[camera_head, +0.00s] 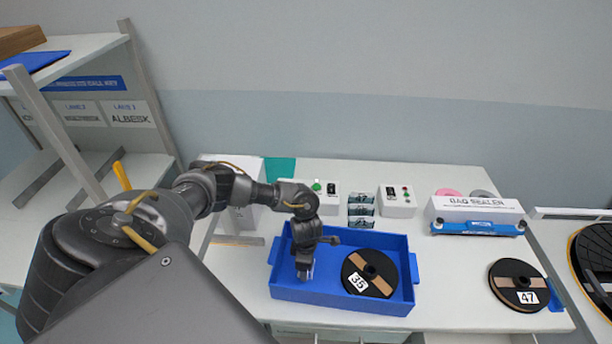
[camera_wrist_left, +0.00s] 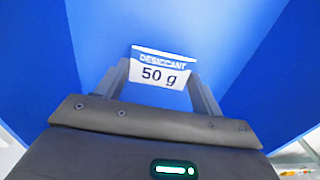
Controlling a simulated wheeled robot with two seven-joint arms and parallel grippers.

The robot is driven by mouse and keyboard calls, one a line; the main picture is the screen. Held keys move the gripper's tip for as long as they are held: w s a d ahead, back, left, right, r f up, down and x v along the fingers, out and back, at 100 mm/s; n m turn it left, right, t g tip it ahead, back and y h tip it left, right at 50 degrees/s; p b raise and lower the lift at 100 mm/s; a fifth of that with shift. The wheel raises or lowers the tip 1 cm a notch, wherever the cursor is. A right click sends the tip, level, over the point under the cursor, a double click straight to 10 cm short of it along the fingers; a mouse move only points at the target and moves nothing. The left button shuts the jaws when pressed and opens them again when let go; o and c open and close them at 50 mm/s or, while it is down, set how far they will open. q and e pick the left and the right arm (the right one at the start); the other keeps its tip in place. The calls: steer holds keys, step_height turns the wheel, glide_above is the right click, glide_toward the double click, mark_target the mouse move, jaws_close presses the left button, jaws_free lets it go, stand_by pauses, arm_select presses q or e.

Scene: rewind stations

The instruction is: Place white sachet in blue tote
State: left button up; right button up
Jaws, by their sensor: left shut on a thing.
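The blue tote (camera_head: 345,306) stands on the white table, with a black reel marked 35 (camera_head: 369,273) lying in its right part. My left gripper (camera_head: 305,272) reaches down into the left part of the tote. It is shut on the white sachet, which is labelled "DESICCANT 50 g" (camera_wrist_left: 163,70) and shows between the fingers in the left wrist view. Blue tote surfaces (camera_wrist_left: 180,22) surround the sachet there. I cannot tell whether the sachet touches the tote floor. My right gripper is not in view.
A reel marked 47 (camera_head: 517,284) lies at the table's right. A bag sealer (camera_head: 476,210), small boxes (camera_head: 361,208) and control boxes with buttons (camera_head: 397,202) stand behind the tote. A shelf rack (camera_head: 85,62) is at the left. The table between tote and reel 47 is clear.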

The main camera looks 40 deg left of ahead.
arm_select(q)
steer(key=shift+f, duration=0.15)
steer(key=o, duration=1)
steer(key=shift+c, duration=0.2)
steer(key=shift+r, duration=0.2)
step_height(320, 180, up, 12)
steer(key=b, duration=0.1)
